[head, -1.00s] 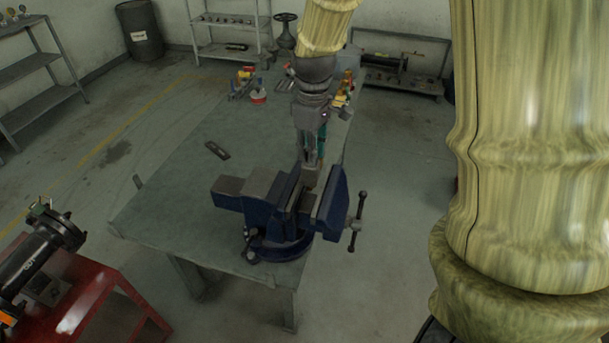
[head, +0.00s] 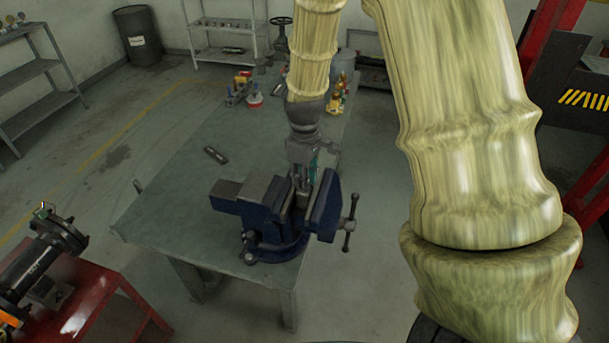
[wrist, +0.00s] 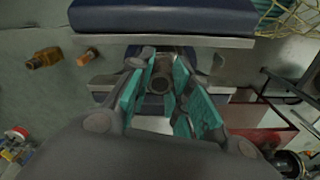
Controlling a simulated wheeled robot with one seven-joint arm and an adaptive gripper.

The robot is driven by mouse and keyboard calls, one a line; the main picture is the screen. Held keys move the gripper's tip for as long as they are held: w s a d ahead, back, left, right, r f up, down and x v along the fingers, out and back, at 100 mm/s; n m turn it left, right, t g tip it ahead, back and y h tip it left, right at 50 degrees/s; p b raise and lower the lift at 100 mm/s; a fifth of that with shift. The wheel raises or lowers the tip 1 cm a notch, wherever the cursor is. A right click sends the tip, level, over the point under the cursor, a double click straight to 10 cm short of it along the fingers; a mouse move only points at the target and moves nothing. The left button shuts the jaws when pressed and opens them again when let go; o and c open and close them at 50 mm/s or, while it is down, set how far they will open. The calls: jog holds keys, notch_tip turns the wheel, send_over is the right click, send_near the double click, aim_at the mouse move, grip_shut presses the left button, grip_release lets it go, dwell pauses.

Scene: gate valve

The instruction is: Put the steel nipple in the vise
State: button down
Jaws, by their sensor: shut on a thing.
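The blue bench vise (head: 235,203) stands at the near end of the table, its jaws apart; it also shows in the wrist view (wrist: 165,15). My gripper (head: 303,192) points down into the gap between the jaws. In the wrist view my gripper (wrist: 160,92) is shut on the steel nipple (wrist: 161,74), a short grey pipe seen nearly end-on between the teal pads. The nipple lies over or in the jaw gap; how deep it sits and whether it touches a jaw cannot be told. In the head view the gripper and vise hide it.
The grey-green table (head: 190,180) has free room left of the vise. A small dark tool (head: 216,155) lies there. Yellow and red items (head: 247,92) stand farther back. The vise handle (head: 350,222) sticks out right. A red cart (head: 90,290) stands at the lower left.

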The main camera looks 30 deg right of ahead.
jog(key=shift+s+a+r, duration=0.1)
jog(key=shift+s+r, duration=0.1)
jog(key=shift+s, duration=0.05)
jog(key=shift+f, duration=0.1)
jog(key=c, duration=1.7)
grip_release()
jog(key=shift+w+f, duration=0.1)
jog(key=o, duration=0.4)
jog(key=shift+c, duration=0.2)
jog(key=shift+o, duration=0.2)
jog(key=shift+r+b, duration=0.4)
jog(key=shift+r, duration=0.25)
notch_tip(320, 180, up, 11)
jog(key=b, duration=0.3)
jog(key=shift+b, duration=0.4)
